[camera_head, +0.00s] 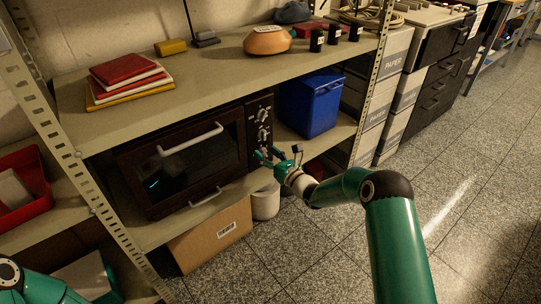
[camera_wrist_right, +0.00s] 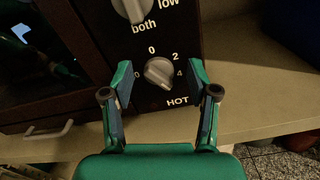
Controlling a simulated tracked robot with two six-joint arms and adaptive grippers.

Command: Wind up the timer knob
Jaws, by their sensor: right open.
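The timer knob (camera_wrist_right: 159,72) is a small grey dial on the oven's black panel in the right wrist view. It is marked 0, 2 and 4, with HOT printed below it. My right gripper (camera_wrist_right: 160,82) is open, with one finger on each side of the knob and visible gaps to it. In the head view the right gripper (camera_head: 268,156) is at the lower part of the panel and hides much of the lowest knob. The dark oven (camera_head: 180,165) stands on the middle shelf. My left gripper is out of view; only part of the left arm shows at the bottom left.
A larger knob (camera_wrist_right: 134,8) sits above the timer knob. A blue bin (camera_head: 310,104) stands right of the oven. The oven door handle (camera_head: 190,139) is on the left. A cardboard box (camera_head: 211,236) is below. The floor (camera_head: 340,255) in front is clear.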

